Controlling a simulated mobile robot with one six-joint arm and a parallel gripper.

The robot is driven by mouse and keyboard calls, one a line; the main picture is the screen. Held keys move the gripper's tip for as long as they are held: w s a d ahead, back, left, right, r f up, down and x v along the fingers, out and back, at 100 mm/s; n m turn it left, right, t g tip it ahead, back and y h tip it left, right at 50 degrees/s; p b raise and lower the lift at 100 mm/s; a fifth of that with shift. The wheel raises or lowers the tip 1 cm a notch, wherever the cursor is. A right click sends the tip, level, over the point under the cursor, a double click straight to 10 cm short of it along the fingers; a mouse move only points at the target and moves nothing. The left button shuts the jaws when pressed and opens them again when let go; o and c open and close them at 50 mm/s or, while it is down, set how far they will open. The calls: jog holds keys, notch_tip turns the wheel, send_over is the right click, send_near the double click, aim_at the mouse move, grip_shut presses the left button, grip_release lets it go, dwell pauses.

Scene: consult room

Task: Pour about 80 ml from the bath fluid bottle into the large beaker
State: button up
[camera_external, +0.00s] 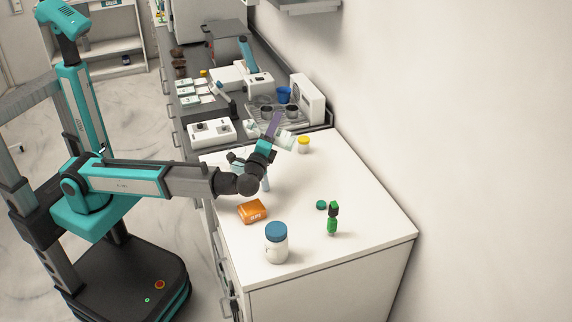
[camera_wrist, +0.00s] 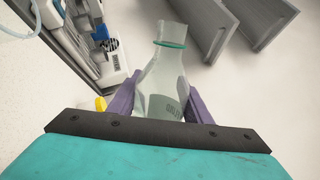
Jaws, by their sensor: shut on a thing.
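My gripper (camera_wrist: 160,108) is shut on a clear bottle (camera_wrist: 166,72) with a teal ring at its neck and dark lettering on its side. One purple finger lies on each side of it. In the external view my gripper (camera_external: 276,133) is above the far part of the white counter, and the pale bottle (camera_external: 287,141) is strongly tilted. A clear glass shape (camera_external: 237,157), possibly the large beaker, is partly hidden behind my wrist. A curved clear rim (camera_wrist: 22,32) shows at the wrist view's upper left. I cannot tell the liquid level or whether anything flows.
An orange box (camera_external: 252,211), a blue-lidded jar (camera_external: 276,243), a green cap (camera_external: 321,205) and a green-and-black item (camera_external: 333,219) stand nearer. A yellow-lidded jar (camera_external: 303,145) is by the wall. Equipment crowds the back. The counter's (camera_external: 370,228) right front is clear.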

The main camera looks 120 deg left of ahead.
jog(key=shift+s+f+m+t+p, duration=0.2)
jog(key=shift+m+p, duration=0.3)
jog(key=shift+p, duration=1.1)
jog(key=shift+s+f+m+t+p, duration=0.1)
jog(key=shift+f+m+t+p, duration=0.3)
jog(key=shift+p, duration=1.2)
jog(key=shift+s+f+m+p, duration=0.15)
jog(key=shift+m+p, duration=0.35)
jog(key=shift+p, duration=0.7)
jog(key=m+p, duration=0.1)
jog(key=p, duration=0.2)
jog(key=shift+f, duration=0.3)
jog(key=shift+p, duration=0.55)
